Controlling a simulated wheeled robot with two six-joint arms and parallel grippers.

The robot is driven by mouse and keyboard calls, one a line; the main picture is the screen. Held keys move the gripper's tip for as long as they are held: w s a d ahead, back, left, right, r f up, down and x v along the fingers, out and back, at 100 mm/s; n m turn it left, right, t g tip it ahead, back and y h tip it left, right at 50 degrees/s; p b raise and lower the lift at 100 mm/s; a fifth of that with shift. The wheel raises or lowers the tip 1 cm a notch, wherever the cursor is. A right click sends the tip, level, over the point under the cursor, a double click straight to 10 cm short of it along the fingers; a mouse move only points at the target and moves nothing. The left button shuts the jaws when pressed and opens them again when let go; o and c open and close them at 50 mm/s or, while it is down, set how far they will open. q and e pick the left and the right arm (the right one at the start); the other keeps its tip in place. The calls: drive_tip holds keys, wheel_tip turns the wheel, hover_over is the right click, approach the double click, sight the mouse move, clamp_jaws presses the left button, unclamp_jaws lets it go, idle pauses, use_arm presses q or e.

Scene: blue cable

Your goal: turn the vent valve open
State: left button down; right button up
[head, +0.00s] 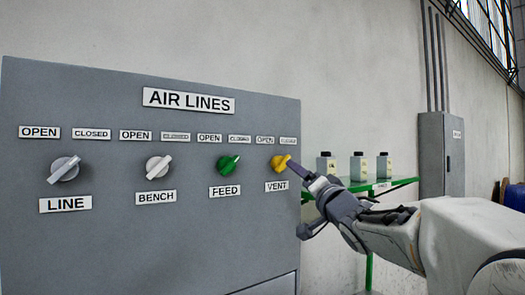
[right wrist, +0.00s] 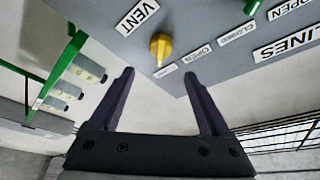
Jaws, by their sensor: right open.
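The vent valve (head: 281,162) is a yellow knob at the right end of the grey AIR LINES panel, above the VENT label (head: 277,186). Its handle points up and right, toward the CLOSED label (head: 289,141); the OPEN label (head: 265,141) is up and left. My right gripper (head: 301,200) is open and empty, just right of the valve and partly below it. In the right wrist view, the valve (right wrist: 161,47) lies ahead of the open fingers (right wrist: 159,78), roughly in line with the gap between them and apart from both. My left gripper is not in view.
The panel (head: 130,100) also carries grey LINE (head: 64,169) and BENCH (head: 157,167) knobs and a green FEED knob (head: 228,164) close left of the valve. A green shelf (head: 400,182) with three bottles stands right of the panel, behind my right arm. A grey wall box (head: 432,150) is farther right.

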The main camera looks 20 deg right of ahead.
sight(281, 164)
drive_tip(key=p+x, duration=0.5)
drive_tip(key=x, duration=0.5)
drive_tip(key=shift+w, duration=0.1)
clamp_jaws()
drive_tip(key=shift+f, duration=0.1)
